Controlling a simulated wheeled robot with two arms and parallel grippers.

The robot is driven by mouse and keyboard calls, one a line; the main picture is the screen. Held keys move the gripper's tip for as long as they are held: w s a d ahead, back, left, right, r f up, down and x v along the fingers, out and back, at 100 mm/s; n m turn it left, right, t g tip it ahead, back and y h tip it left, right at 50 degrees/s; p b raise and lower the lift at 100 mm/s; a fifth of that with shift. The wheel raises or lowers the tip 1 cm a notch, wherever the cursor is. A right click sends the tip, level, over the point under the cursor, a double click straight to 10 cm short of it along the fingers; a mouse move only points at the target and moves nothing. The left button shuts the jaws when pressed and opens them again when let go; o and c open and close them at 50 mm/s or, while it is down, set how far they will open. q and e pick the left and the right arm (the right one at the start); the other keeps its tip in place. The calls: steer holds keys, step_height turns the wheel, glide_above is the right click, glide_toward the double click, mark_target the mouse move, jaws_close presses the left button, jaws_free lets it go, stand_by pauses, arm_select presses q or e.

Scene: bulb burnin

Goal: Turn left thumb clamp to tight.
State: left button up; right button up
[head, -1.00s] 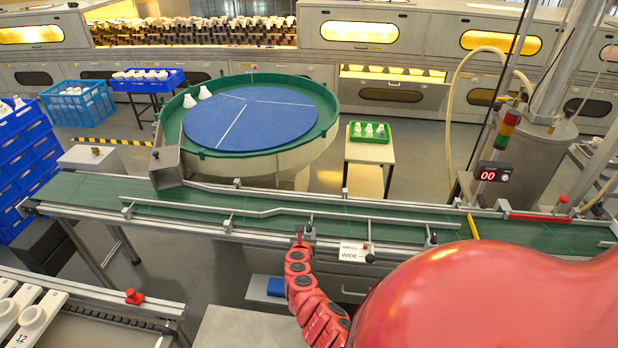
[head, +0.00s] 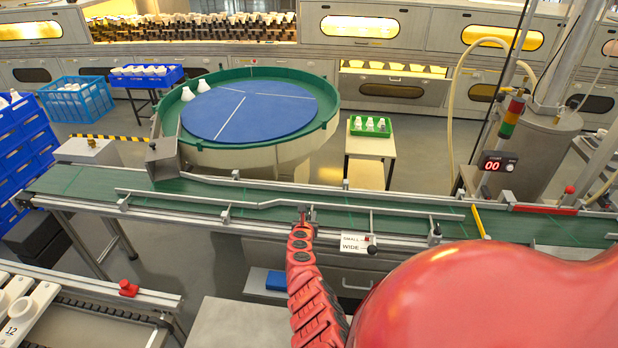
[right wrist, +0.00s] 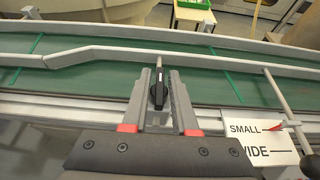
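The left thumb clamp (right wrist: 158,90) is a black knob on a short post at the conveyor's near rail. In the right wrist view it stands between the two grey fingers of my right gripper (right wrist: 159,78). The fingers straddle it, with narrow gaps seeming to show on both sides; contact is not clear. In the head view my right gripper (head: 304,212) reaches the near rail at this clamp and largely hides it. Another clamp (head: 435,236) is farther right along the rail. My left gripper is not in view.
A silver guide rail (right wrist: 95,52) with a bend runs over the green belt (head: 85,181). A SMALL/WIDE sign (right wrist: 262,135) with a red pointer is just right of the gripper, near a rod with a dark knob (right wrist: 311,165). A round blue-topped table (head: 250,112) stands behind the conveyor.

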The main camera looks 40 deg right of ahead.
jaws_close()
